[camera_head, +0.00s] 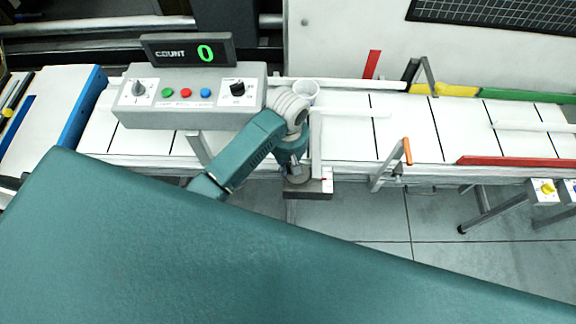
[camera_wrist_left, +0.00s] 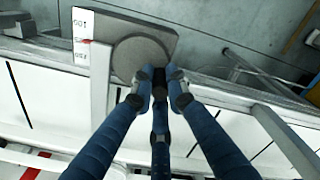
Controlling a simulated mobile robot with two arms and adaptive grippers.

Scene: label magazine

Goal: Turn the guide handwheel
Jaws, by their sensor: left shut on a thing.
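The guide handwheel is a grey disc (camera_wrist_left: 138,52) on a dark grey block at the conveyor's front edge. In the head view the handwheel (camera_head: 298,179) is partly covered by my gripper. My left gripper (camera_head: 294,168) reaches down over it from behind the edge. In the left wrist view the blue-grey fingers of my left gripper (camera_wrist_left: 157,84) close around a small dark knob at the disc's rim. A white scale (camera_wrist_left: 82,38) with printed marks and a red pointer sits beside the wheel. The knob is mostly hidden between the fingertips. My right gripper is out of view.
A grey control box (camera_head: 190,97) with knobs and coloured buttons stands behind my left arm, under a counter display (camera_head: 188,50) reading 0. A bracket with an orange top (camera_head: 407,151) and a red rail (camera_head: 515,161) stand to the right. The floor in front is partly clear.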

